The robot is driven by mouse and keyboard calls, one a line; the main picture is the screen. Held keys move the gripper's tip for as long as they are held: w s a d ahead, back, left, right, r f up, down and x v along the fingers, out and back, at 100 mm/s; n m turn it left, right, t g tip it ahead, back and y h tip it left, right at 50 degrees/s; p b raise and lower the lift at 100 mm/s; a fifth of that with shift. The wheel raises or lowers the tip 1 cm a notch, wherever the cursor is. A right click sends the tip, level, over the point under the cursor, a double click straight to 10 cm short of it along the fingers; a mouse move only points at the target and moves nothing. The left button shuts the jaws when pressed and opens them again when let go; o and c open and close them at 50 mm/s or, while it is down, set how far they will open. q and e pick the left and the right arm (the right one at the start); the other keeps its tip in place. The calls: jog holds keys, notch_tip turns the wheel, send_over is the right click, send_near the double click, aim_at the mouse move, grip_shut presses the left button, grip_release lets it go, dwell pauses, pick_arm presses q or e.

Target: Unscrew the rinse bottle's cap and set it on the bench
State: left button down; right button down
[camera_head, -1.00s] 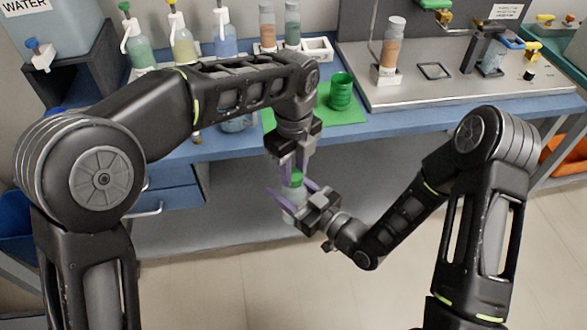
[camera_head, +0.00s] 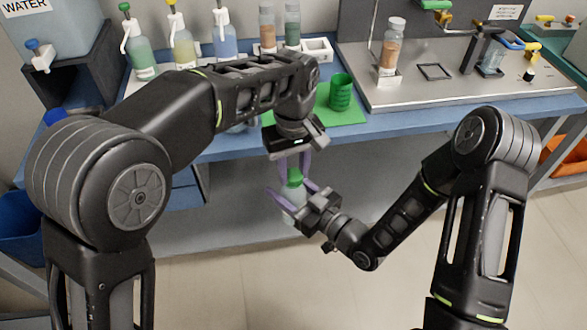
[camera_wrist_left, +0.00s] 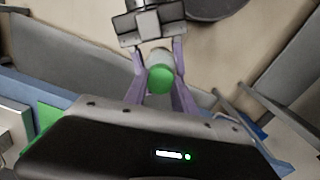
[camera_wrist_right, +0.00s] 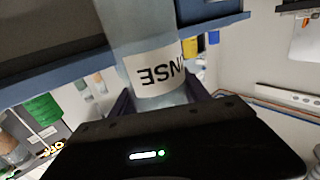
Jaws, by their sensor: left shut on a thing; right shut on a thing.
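The rinse bottle (camera_head: 293,200) is held upright in front of the bench (camera_head: 225,145), off its top. Its green cap (camera_head: 295,177) is on its neck; whether it is loosened cannot be told. My right gripper (camera_head: 293,204) is shut on the bottle's body from the right. In the right wrist view the bottle's label (camera_wrist_right: 155,72) shows upside down between the fingers. My left gripper (camera_head: 294,170) points down from above, shut on the green cap. The left wrist view shows the cap (camera_wrist_left: 161,79) from above between the purple fingers.
A green mat (camera_head: 350,116) with a green ribbed cylinder (camera_head: 341,92) lies on the bench behind the grippers. Wash bottles (camera_head: 181,45) and a white rack (camera_head: 317,49) stand at the back. A steel platform (camera_head: 440,85) fills the bench's right part.

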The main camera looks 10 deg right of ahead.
pick_arm(q)
jog(key=n, duration=0.5)
jog(key=shift+n, duration=0.3)
jog(key=n, duration=0.6)
jog(key=c, duration=1)
grip_release()
jog(key=shift+o, duration=0.2)
jog(key=shift+r, duration=2.3)
jog(key=shift+c, duration=0.3)
